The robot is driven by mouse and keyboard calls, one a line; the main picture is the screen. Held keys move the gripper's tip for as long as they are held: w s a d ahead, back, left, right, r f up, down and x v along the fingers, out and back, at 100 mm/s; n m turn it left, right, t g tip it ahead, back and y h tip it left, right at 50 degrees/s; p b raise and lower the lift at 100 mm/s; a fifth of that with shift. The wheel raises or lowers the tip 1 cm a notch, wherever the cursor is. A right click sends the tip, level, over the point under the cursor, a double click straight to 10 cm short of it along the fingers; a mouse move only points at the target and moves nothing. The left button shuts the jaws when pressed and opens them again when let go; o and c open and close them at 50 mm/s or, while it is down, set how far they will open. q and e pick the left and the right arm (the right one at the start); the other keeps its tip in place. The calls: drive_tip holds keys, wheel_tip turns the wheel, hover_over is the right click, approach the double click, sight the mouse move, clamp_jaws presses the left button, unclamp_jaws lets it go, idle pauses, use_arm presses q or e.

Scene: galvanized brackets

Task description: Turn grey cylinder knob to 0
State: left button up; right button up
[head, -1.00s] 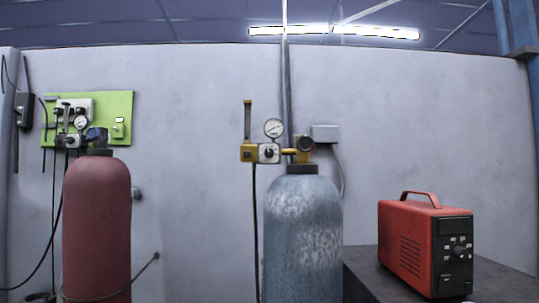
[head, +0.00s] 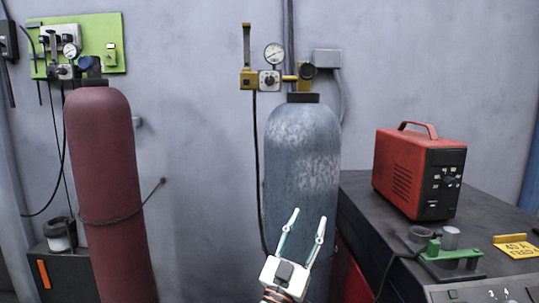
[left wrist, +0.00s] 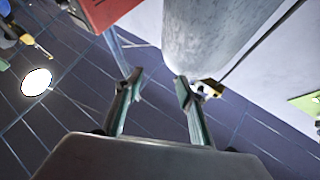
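The grey cylinder (head: 302,150) stands upright by the wall in the head view. My left gripper (head: 310,215) is open and empty, in front of the cylinder's lower body, well below the regulator. In the left wrist view the open fingers (left wrist: 158,82) point towards the grey cylinder (left wrist: 210,40), with a yellow regulator part (left wrist: 207,88) past one fingertip. My right gripper is not in view.
A red cylinder (head: 104,190) stands at the left, below a green panel (head: 112,45). A dark bench (head: 375,210) at the right carries a red power unit (head: 405,170), a green clamp-like tool (head: 450,255) and a yellow sign (head: 516,246). The space before the regulator looks clear.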

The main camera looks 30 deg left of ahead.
use_arm(q)
drive_tip(key=w+a+r+n+g+y+p, duration=0.1)
drive_tip(key=w+a+r+n+y, duration=0.2)
drive_tip(key=r, duration=0.4)
drive_tip(key=w+a+r+n+y, duration=0.1)
drive_tip(key=a+r+n+y, duration=0.1)
drive_tip(key=a+r+y, duration=0.4)
drive_tip(key=w+a+r+n+g+y+p, duration=0.1)
drive_tip(key=r+n+y, duration=0.2)
drive_tip(key=r, duration=0.4)
drive_tip(key=g+p, duration=0.2)
drive_tip(key=g, duration=0.2)
approach(270, 83)
drive_tip(key=x, duration=0.3)
drive_tip(key=shift+n+y, duration=0.3)
drive_tip(key=shift+n, duration=0.1)
drive_tip(key=x, duration=0.5)
drive_tip(key=shift+w+a+r+p, duration=0.1)
drive_tip(key=shift+w+a+p, duration=0.05)
drive_tip(key=shift+w+p, duration=0.15)
drive_tip(key=shift+w+a+r, duration=0.2)
drive_tip(key=shift+w+a, duration=0.1)
drive_tip(key=shift+w, duration=0.15)
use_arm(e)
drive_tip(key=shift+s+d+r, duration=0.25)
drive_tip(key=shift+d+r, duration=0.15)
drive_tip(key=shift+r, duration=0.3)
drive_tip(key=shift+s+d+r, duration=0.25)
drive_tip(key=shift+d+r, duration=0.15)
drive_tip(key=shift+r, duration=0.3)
